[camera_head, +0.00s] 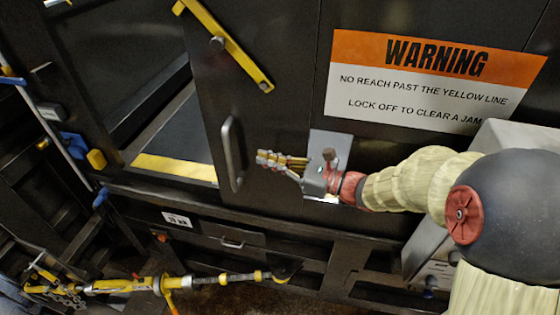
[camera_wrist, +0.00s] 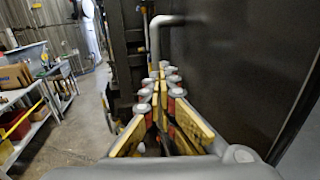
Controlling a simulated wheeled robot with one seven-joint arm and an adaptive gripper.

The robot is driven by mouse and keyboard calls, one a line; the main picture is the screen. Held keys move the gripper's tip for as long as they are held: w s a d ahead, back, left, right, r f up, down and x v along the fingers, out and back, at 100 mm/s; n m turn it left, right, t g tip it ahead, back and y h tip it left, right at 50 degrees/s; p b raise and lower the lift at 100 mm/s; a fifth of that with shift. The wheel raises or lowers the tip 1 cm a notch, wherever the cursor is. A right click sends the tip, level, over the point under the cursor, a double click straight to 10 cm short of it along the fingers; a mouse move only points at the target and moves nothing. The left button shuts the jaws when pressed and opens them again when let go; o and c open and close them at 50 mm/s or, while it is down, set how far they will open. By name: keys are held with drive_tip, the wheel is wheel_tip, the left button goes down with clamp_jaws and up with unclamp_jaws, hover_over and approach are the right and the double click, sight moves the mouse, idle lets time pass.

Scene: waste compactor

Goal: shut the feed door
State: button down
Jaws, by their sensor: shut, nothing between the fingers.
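The feed door (camera_head: 265,120) is a dark panel with a pale vertical bar handle (camera_head: 232,155) near its left edge. To its left the dark feed opening (camera_head: 150,100) is uncovered, with a yellow line (camera_head: 175,167) on its floor, so the door stands open. My gripper (camera_head: 262,159) is just right of the handle in the head view, its fingers pointing left. In the wrist view my gripper (camera_wrist: 160,78) has its fingers together, with nothing between them. The handle (camera_wrist: 158,35) shows beyond the fingertips; I cannot tell whether they touch.
A yellow bar (camera_head: 228,45) slants across the panel above the handle. An orange and white warning sign (camera_head: 430,80) is at the right. A yellow pole-like tool (camera_head: 150,285) lies low in front. The wrist view shows clear floor (camera_wrist: 85,125) and a bench (camera_wrist: 25,110) at left.

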sight(242, 153)
drive_tip(key=p+x, duration=0.1)
drive_tip(key=x, duration=0.6)
drive_tip(key=shift+a+p, duration=0.2)
drive_tip(key=shift+p, duration=0.15)
drive_tip(key=shift+w, duration=0.15)
